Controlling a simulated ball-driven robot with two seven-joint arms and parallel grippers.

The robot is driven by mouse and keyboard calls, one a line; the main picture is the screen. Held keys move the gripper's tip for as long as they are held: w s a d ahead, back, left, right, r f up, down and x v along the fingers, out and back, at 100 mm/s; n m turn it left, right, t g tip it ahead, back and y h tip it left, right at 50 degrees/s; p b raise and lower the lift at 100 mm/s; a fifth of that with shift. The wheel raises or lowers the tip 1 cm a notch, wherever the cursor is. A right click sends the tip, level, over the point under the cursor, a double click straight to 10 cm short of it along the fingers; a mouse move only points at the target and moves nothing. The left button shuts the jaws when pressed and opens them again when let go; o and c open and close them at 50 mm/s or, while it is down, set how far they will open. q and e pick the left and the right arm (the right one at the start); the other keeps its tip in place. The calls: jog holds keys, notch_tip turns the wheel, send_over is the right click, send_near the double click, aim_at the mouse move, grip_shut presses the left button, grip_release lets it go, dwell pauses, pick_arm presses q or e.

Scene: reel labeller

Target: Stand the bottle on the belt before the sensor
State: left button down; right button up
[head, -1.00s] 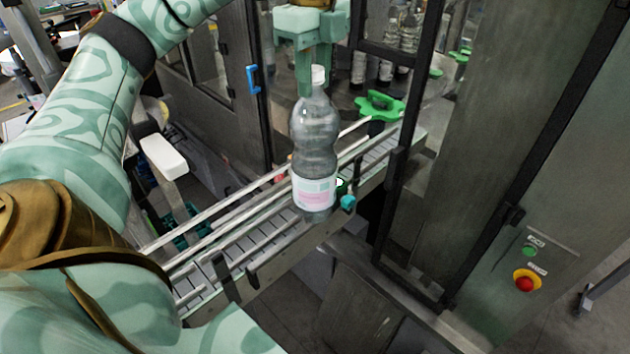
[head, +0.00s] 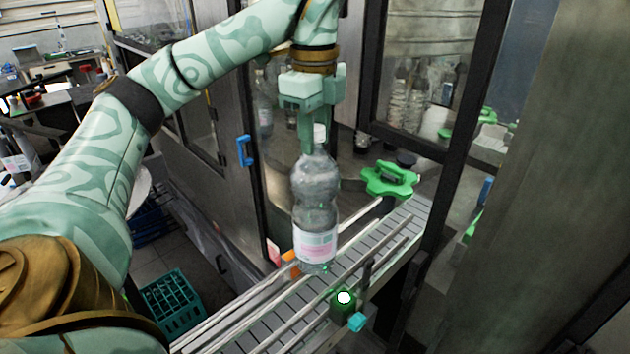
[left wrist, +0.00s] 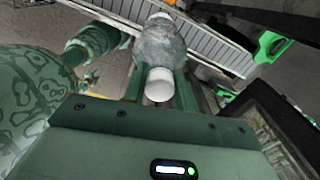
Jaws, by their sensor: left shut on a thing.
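The bottle (head: 316,195) is clear and ribbed, with a white cap and a pale label low on its side. It is upright, and its base shows over the belt (head: 262,335) between the rails; I cannot tell whether it touches. My left gripper (head: 316,138) is shut on its neck from above. The left wrist view shows the bottle (left wrist: 165,45) between the fingers, cap toward the camera. The sensor (head: 343,305), dark with a bright lit spot, sits at the belt's near rail, slightly right of the bottle's base. My right gripper is not in view.
A green star wheel (head: 389,180) stands behind the belt to the right. An orange part (head: 291,262) is by the far rail, beside the bottle's base. Machine doors with dark frames (head: 455,150) rise to the right. A green crate (head: 172,302) is on the floor left.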

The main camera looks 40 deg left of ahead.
aim_at(315, 157)
pick_arm(q)
notch_tip(315, 157, down, 4)
jog(key=shift+s+d+f, duration=0.1)
jog(key=shift+s+f, duration=0.05)
jog(key=shift+f, duration=0.05)
jog(key=f, duration=0.7)
jog(key=shift+w+a, duration=0.2)
jog(key=shift+d+f, duration=0.1)
jog(key=shift+f, duration=0.3)
notch_tip(315, 157, down, 4)
jog(key=shift+f, duration=0.15)
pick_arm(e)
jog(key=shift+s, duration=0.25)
pick_arm(q)
jog(key=shift+s, duration=0.1)
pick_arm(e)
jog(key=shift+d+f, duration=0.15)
pick_arm(q)
jog(key=c, duration=1.1)
grip_release()
jog(key=shift+f, duration=0.15)
jog(key=shift+s, duration=0.1)
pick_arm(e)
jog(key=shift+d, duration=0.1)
